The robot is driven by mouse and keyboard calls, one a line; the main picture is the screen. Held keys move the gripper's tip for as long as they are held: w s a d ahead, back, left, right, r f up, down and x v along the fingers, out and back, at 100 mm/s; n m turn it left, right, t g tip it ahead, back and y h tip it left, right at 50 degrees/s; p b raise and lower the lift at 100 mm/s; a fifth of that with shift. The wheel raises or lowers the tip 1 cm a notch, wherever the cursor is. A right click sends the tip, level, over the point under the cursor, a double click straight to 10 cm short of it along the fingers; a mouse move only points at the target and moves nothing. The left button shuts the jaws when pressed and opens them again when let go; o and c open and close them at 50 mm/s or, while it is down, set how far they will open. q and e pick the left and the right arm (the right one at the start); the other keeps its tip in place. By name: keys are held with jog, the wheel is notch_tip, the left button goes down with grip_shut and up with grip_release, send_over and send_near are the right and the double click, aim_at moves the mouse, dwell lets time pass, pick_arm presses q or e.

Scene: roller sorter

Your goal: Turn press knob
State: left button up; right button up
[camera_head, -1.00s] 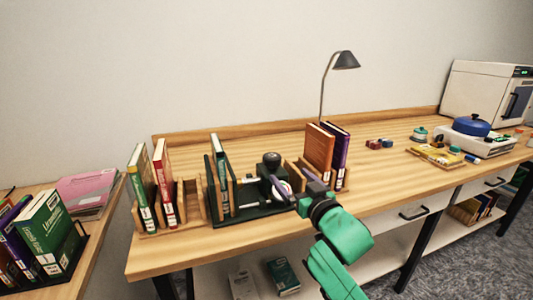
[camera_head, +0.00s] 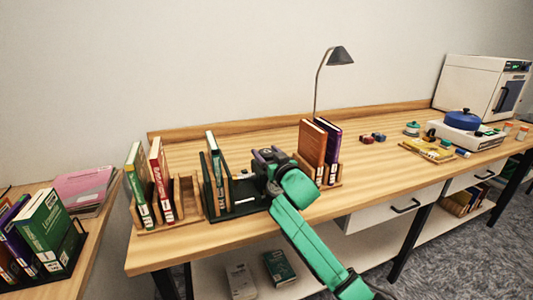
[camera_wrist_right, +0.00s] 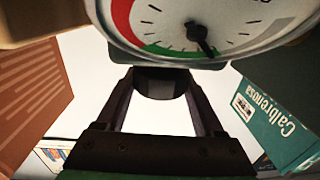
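The book press has a dark green base (camera_head: 250,208) on the wooden desk and holds upright books (camera_head: 215,160) at its left side. In the head view its knob is hidden behind my right gripper (camera_head: 267,155). In the right wrist view the dark round knob (camera_wrist_right: 160,82) lies between the tips of my right gripper (camera_wrist_right: 160,90), one finger on each side. The fingers are apart; I cannot tell whether they touch the knob. A round gauge (camera_wrist_right: 180,25) with a black needle sits above it. My left gripper is not in view.
Wooden holders with upright books flank the press: a green and a red book (camera_head: 160,180) at left, an orange book (camera_head: 312,146) and a purple one close at right. A lamp (camera_head: 340,56) stands behind. A green book (camera_wrist_right: 280,105) shows in the wrist view.

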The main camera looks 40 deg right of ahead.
jog(key=c, duration=0.7)
jog(key=shift+f+h, duration=0.1)
jog(key=shift+h, duration=0.2)
jog(key=shift+f+m+g+h+b, duration=0.1)
jog(key=shift+m+g+h+b, duration=0.4)
jog(key=shift+m+h+b, duration=0.5)
jog(key=m+g+h+b, duration=0.3)
jog(key=h+b, duration=0.1)
jog(key=b, duration=0.1)
jog(key=shift+f+h, duration=0.15)
jog(key=shift+h, duration=0.15)
jog(key=shift+r+m+g+h+b, duration=0.25)
jog(key=shift+m+g+h+b, duration=0.65)
jog(key=shift+m+g+b, duration=0.15)
